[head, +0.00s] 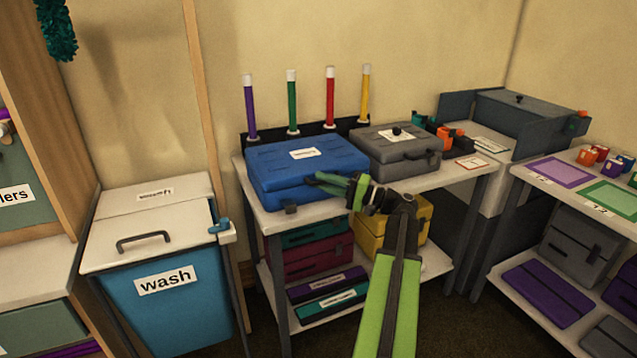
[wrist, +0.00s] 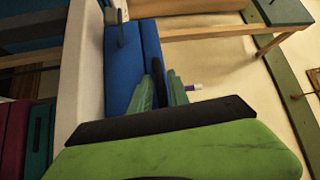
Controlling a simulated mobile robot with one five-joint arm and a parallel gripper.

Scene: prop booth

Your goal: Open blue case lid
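The blue case (head: 308,174) lies shut on the white table top, with a white label on its lid. In the wrist view the fingers (wrist: 162,92) stand apart in front of the blue case (wrist: 122,70). A dark bar, perhaps the case handle (wrist: 158,78), shows between or just behind them; contact cannot be told. My gripper hides part of the case front.
A grey case (head: 400,150) stands close on the right. Behind are upright purple, green, red and yellow sticks (head: 330,98). A yellow case (head: 405,222) and other cases sit on the shelf below. A blue wash bin (head: 165,290) stands left.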

